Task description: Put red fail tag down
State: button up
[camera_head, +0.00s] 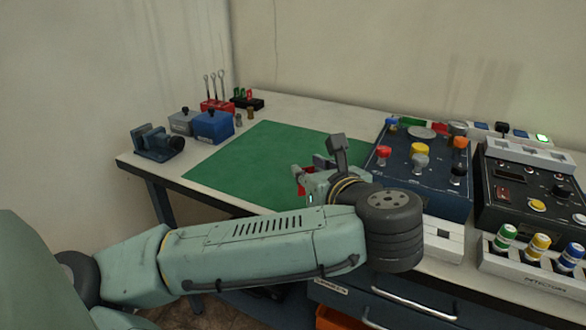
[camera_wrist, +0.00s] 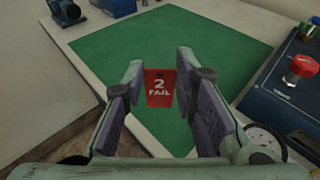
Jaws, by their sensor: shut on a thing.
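The red fail tag (camera_wrist: 159,88) shows in the wrist view, marked "2 FAIL" in white. It is between the two fingers of my gripper (camera_wrist: 160,97), which is shut on it. In the head view my gripper (camera_head: 304,178) is over the front right part of the green mat (camera_head: 240,155), and a bit of red shows beside it. The mat lies under the tag in the wrist view. I cannot tell from these frames whether the tag touches the mat.
A blue control panel (camera_head: 440,195) with colored knobs stands right of my gripper, a black panel (camera_head: 530,190) beyond it. A vise (camera_head: 158,142), blue box (camera_head: 213,127) and grey box (camera_head: 185,122) stand at the left. Most of the mat is clear.

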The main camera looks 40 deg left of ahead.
jog(key=shift+s+d, duration=0.15)
jog(key=shift+d, duration=0.05)
jog(key=shift+w+a+f+p, duration=0.85)
jog(key=shift+w+a, duration=0.7)
jog(key=shift+w, duration=0.55)
jog(key=shift+w+a+f+p, duration=0.8)
jog(key=shift+w+a, duration=0.8)
jog(key=shift+w, duration=0.5)
jog(key=shift+w+a+f+p, duration=0.85)
jog(key=shift+w+a, duration=0.7)
jog(key=shift+w, duration=0.55)
jog(key=shift+f, duration=0.1)
jog(key=shift+f, duration=0.15)
jog(key=o, duration=0.7)
jog(key=shift+o, duration=0.2)
